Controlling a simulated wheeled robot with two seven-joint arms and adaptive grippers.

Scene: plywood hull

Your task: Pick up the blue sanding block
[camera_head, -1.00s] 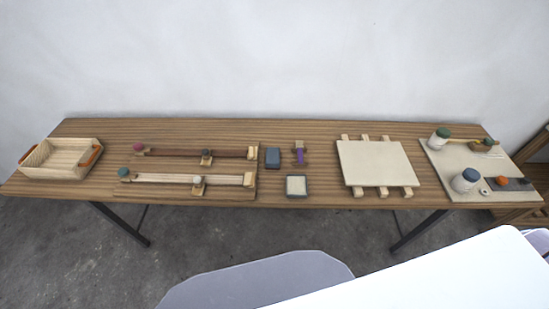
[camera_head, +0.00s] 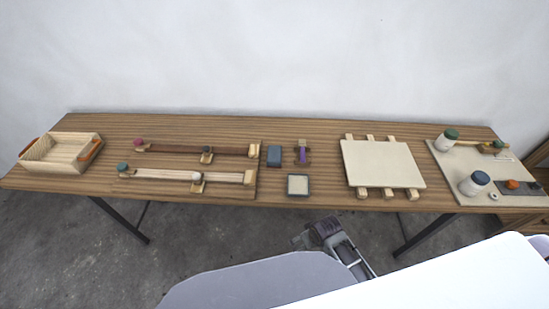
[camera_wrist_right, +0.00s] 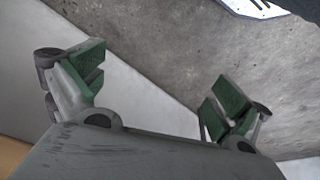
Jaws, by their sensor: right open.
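The blue sanding block (camera_head: 274,156) lies on the wooden workbench (camera_head: 330,201), near its middle, just right of the two long rail fixtures. My right gripper (camera_head: 303,238) shows in the head view below the front edge of the bench, over the floor, apart from the block. In the right wrist view its two green-padded fingers (camera_wrist_right: 150,85) stand wide apart with nothing between them. The block does not show in the wrist view. My left gripper is not in view.
A grey-rimmed pale square block (camera_head: 298,185) and a purple-handled tool (camera_head: 302,153) lie beside the blue block. A pale board on slats (camera_head: 382,163) stands to the right. A wooden tray (camera_head: 62,151) is at far left; jars (camera_head: 474,184) stand at far right.

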